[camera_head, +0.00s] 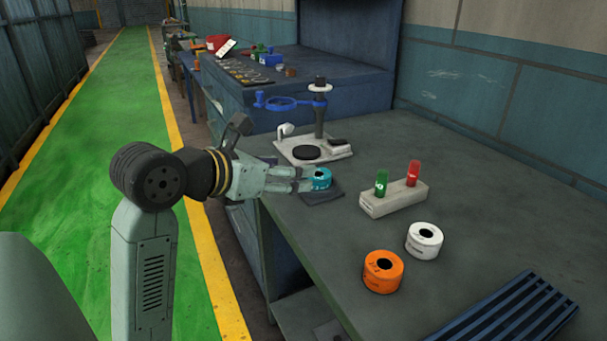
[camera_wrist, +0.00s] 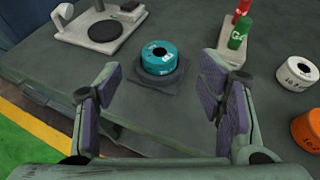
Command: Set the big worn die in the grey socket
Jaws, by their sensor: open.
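A teal ring-shaped die (camera_head: 323,184) with a dark centre hole sits on a dark square pad (camera_head: 333,195) near the bench's left edge. My gripper (camera_head: 306,181) is open beside it. In the wrist view the teal die (camera_wrist: 159,68) shows ahead, between the spread fingers, with nothing held. A white die (camera_head: 424,251) and an orange die (camera_head: 380,284) stand on the bench nearer the camera. I cannot tell from labels which die is the big worn one.
A pale block (camera_head: 390,204) holds a green plug (camera_head: 380,186) and a red plug (camera_head: 413,172) right of the teal die. A blue slatted rack (camera_head: 515,310) lies at the front right. Bare bench lies between.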

